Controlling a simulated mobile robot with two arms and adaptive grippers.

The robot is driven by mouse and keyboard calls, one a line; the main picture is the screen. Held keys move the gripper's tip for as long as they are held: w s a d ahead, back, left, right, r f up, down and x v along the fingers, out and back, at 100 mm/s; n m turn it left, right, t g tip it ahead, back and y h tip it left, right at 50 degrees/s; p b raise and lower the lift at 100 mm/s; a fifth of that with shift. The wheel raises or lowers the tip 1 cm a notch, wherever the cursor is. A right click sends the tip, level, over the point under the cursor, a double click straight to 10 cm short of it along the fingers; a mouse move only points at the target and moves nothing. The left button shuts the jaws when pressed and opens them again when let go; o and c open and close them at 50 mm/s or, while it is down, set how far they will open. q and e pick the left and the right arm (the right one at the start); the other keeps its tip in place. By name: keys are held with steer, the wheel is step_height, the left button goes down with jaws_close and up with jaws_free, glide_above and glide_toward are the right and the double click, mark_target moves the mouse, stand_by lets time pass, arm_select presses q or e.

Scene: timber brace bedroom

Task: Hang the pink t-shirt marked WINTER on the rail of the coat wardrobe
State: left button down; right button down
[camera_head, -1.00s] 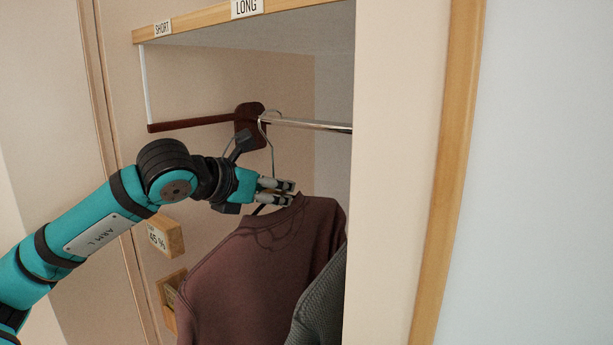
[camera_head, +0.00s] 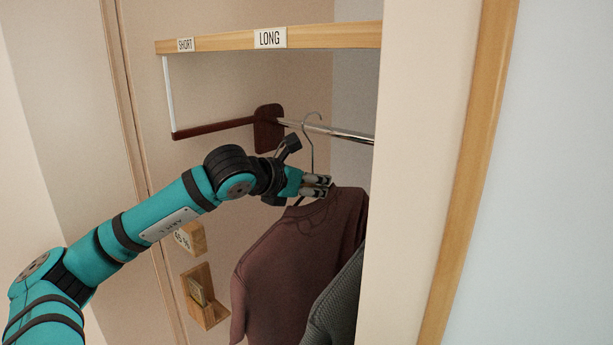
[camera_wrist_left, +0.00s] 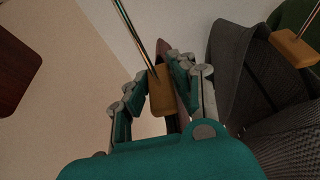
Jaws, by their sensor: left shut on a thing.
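A dusky reddish-pink t-shirt (camera_head: 300,255) hangs from a hanger with a metal hook (camera_head: 312,132). No WINTER mark shows. My left gripper (camera_head: 317,186) is shut on the hanger's neck just above the shirt collar. In the left wrist view, its fingers close around the wooden hanger neck (camera_wrist_left: 161,92), with the metal hook rising from it. The rail (camera_head: 345,134) is a chrome bar in the wardrobe. The hook's curve crosses the rail near its left end; I cannot tell whether it rests on it. My right gripper is not in view.
A grey knitted garment (camera_head: 338,300) hangs close at the right, partly behind the wardrobe's side panel (camera_head: 420,150). A dark bracket (camera_head: 268,128) holds the rail's left end. A wooden board labelled LONG (camera_head: 270,39) and SHORT runs above. Wooden blocks (camera_head: 205,300) sit lower left.

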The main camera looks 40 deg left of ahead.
arm_select(q)
steer(key=shift+w+d+r+p, duration=0.1)
steer(key=shift+w+p, duration=0.55)
steer(key=shift+w, duration=0.05)
steer(key=shift+w+d+r+p, duration=0.1)
steer(key=shift+w+p, duration=0.55)
steer(key=shift+f+b, duration=0.9)
steer(key=shift+b, duration=0.15)
steer(key=shift+a+f+b, duration=0.1)
steer(key=shift+f+b, duration=0.1)
steer(key=shift+b, duration=0.1)
